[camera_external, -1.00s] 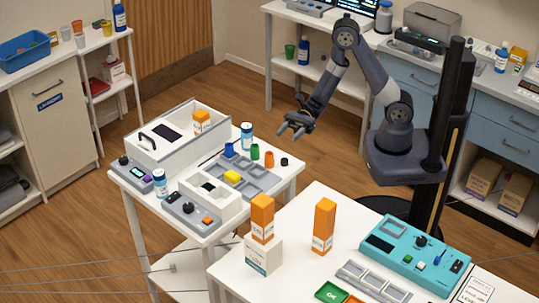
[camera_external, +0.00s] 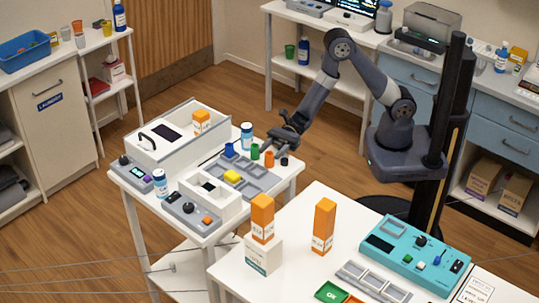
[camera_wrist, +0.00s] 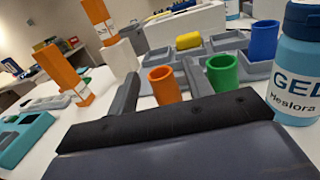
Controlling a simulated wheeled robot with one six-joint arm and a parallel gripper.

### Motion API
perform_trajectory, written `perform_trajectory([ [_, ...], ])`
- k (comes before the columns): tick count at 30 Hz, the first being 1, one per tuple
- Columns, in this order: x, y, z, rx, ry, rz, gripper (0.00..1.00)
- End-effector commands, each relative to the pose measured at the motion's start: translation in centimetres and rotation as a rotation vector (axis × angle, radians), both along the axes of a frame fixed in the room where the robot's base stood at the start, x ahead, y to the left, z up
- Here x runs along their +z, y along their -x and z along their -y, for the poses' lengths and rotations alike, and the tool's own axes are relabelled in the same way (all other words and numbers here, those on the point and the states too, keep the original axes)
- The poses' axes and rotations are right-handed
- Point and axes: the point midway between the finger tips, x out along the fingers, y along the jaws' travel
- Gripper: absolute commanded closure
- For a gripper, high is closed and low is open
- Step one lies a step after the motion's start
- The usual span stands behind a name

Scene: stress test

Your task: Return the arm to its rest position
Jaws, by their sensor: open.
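My dark grey gripper (camera_external: 275,141) is at the far right corner of the left white table, near the small cups. It is open, with nothing seen between its fingers. In the wrist view part of my gripper (camera_wrist: 122,103) fills the lower middle, with the cups beyond it. The arm reaches from its base (camera_external: 402,155) up to a raised elbow and down to the left. No mark of a rest position is seen.
Near my gripper stand a white-and-blue bottle (camera_external: 247,138), a blue cup (camera_external: 229,150), a green cup (camera_external: 255,151) and an orange cup (camera_external: 269,159). A grey tray (camera_external: 262,181) lies beside them. Orange boxes (camera_external: 324,227) stand on the front table. Open floor lies behind the tables.

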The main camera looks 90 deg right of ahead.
Motion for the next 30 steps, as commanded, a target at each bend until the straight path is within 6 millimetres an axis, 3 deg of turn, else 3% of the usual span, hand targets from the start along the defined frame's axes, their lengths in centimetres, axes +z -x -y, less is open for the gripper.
perform_trajectory([
  [17, 0.8, -0.1, -0.2, 0.0, 0.0, -0.001, 0.52],
  [24, -0.4, -0.1, -0.1, -0.001, 0.0, -0.004, 0.52],
  [30, -0.1, 1.9, 3.1, -0.007, 0.0, -0.001, 0.52],
])
